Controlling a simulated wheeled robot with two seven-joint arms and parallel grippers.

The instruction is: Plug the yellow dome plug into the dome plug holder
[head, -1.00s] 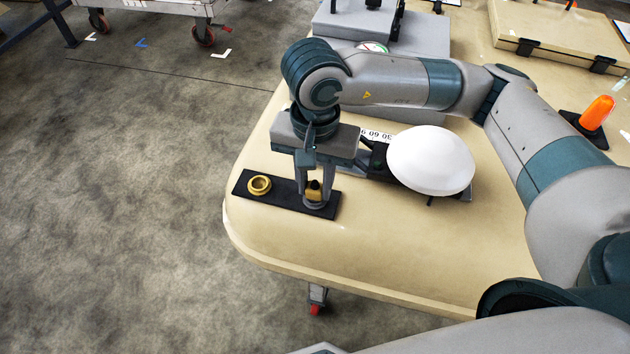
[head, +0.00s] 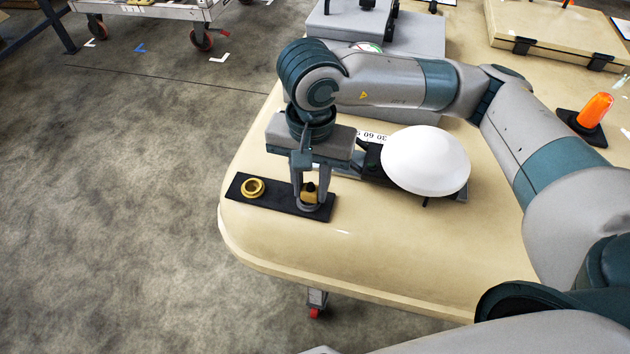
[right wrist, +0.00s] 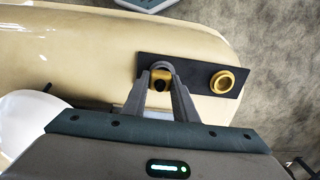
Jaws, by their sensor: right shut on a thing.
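The yellow dome plug (head: 309,192), with a dark top, is between the fingers of my right gripper (head: 309,200). That gripper points down and is shut on the plug; the right wrist view also shows the plug (right wrist: 160,79). The plug is at one end of a black plate (head: 278,203), inside or just over a grey ring (right wrist: 162,66). I take the plate with its ring for the dome plug holder. The fingers partly hide the ring, and I cannot tell how deep the plug sits. My left gripper is not in view.
A yellow ring (head: 252,187) sits on the plate's other end. A white dome (head: 425,160) stands close to the right of the gripper. Grey boxes are behind my arm, and an orange cone-like light (head: 595,109) is far right. The beige table's front (head: 330,247) is clear.

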